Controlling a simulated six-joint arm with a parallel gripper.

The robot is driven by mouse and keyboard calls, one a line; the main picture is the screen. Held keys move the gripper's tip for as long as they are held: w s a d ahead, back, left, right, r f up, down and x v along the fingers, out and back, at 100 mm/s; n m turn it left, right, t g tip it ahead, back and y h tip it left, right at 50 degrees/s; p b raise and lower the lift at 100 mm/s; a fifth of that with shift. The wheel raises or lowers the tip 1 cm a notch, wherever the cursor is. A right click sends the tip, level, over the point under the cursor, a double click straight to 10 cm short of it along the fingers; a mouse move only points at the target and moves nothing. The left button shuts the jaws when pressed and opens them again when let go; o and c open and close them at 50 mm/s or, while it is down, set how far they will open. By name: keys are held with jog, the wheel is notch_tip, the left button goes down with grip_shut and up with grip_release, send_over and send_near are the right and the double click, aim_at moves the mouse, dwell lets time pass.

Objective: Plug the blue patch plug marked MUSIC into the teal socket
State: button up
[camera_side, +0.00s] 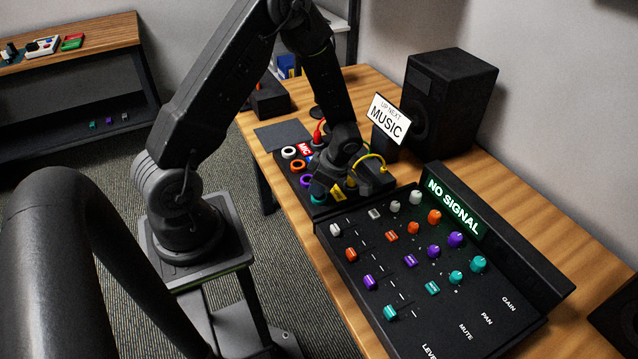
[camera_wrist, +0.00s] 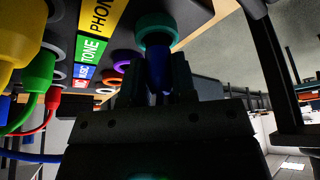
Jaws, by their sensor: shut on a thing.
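My gripper (camera_wrist: 158,80) is shut on the blue plug (camera_wrist: 158,72), which shows between its fingers in the wrist view. The plug lines up with the teal socket (camera_wrist: 156,22), a teal ring just beyond it. The plug overlaps the ring's near edge; I cannot tell whether its tip is inside. The MUSIC marking on the plug is not readable. In the side view my gripper (camera_side: 340,172) is low over the patch panel, beside the teal socket (camera_side: 317,199), and hides the blue plug there.
A purple socket ring (camera_wrist: 121,54) and an orange one (camera_wrist: 110,76) lie near the teal one. Yellow (camera_wrist: 22,45), green (camera_wrist: 40,72) and red (camera_wrist: 52,98) plugs with cables crowd the left. A mixer (camera_side: 430,310) and an UP NEXT MUSIC sign (camera_side: 388,120) stand close by.

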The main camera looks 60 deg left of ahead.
jog(key=shift+f, duration=0.25)
dwell(0.4)
jog(key=o, duration=1.5)
jog(key=shift+r, duration=3.5)
